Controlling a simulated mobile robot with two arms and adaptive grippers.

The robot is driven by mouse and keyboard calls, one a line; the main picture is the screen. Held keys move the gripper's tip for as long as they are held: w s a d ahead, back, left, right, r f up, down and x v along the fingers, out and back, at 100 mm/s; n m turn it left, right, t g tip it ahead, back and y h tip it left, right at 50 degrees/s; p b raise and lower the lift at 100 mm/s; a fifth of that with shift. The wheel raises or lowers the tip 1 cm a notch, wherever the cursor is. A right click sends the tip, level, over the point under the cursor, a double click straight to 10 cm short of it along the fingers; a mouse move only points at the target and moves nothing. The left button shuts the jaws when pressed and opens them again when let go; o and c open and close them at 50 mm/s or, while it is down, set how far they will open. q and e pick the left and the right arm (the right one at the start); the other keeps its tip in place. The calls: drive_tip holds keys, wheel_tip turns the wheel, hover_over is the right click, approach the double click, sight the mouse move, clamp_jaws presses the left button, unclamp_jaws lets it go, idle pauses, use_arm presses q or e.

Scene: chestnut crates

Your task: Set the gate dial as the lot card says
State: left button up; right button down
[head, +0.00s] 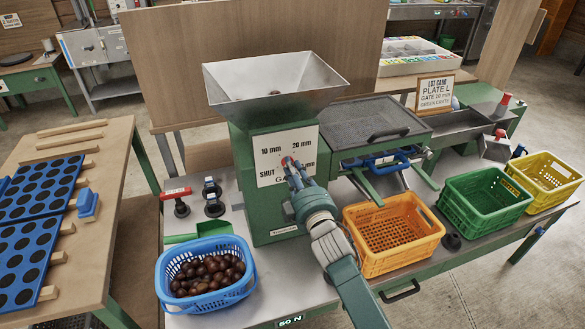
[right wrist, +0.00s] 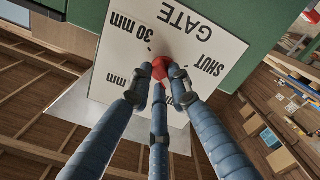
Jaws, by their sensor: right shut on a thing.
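The gate dial is a red knob (head: 285,161) on a white plate (head: 268,174) fixed to the green hopper machine (head: 240,150). The plate reads 10 mm, 20 mm, SHUT and GATE; a further mark is partly covered, and the right wrist view shows 30 mm. My right gripper (head: 292,170) is shut on the red knob, which also shows between the blue fingers in the right wrist view (right wrist: 161,66). The fingers hide where the knob points. The lot card (head: 435,92) reads PLATE L, GATE 10 mm, GREEN CRATE. My left gripper is not in view.
A blue basket of chestnuts (head: 206,290) stands front left of the machine. Orange (head: 392,255), green (head: 484,212) and yellow (head: 543,190) crates stand to the right. Blue perforated plates (head: 35,205) lie on the left table.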

drive_tip(key=shift+f+m, duration=0.15)
drive_tip(key=shift+m, duration=1.05)
drive_tip(key=c, duration=1.6)
unclamp_jaws()
drive_tip(key=v, duration=1.2)
